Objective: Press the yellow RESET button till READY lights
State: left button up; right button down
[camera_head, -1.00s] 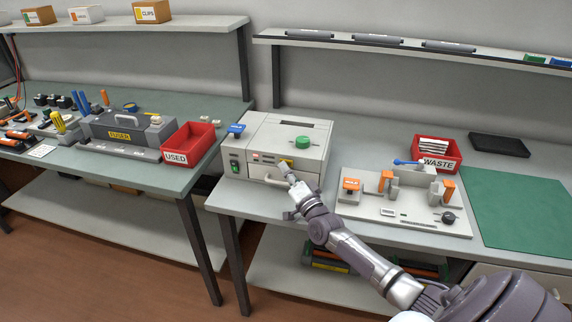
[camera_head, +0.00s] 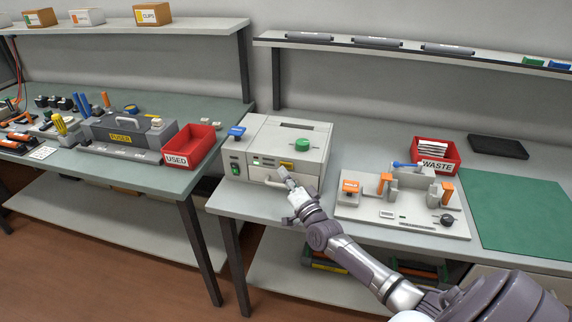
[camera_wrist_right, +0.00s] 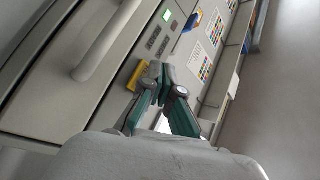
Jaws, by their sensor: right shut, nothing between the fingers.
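The grey machine (camera_head: 305,132) stands on the right bench. Its yellow button (camera_head: 287,164) is on the front panel, right of a small green-lit indicator (camera_head: 257,161). The button also shows in the right wrist view (camera_wrist_right: 137,76), with a bright green light (camera_wrist_right: 167,15) further along the panel. My right gripper (camera_head: 282,173) is shut and empty, its tips just in front of and below the button. In the wrist view the fingers (camera_wrist_right: 152,80) are right beside the button; I cannot tell whether they touch it. My left gripper is not in view.
A drawer handle (camera_head: 270,183) sticks out below the panel. Right of the machine are a fixture board (camera_head: 400,223), a red WASTE bin (camera_head: 452,154) and a clear green mat (camera_head: 520,210). A red USED bin (camera_head: 190,146) stands on the left bench.

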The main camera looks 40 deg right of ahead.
jog(key=s+a+p, duration=0.1)
jog(key=a, duration=0.1)
jog(key=s+a+p, duration=0.2)
jog(key=shift+s, duration=0.1)
dwell(0.4)
jog(key=shift+d, duration=0.1)
dwell(0.6)
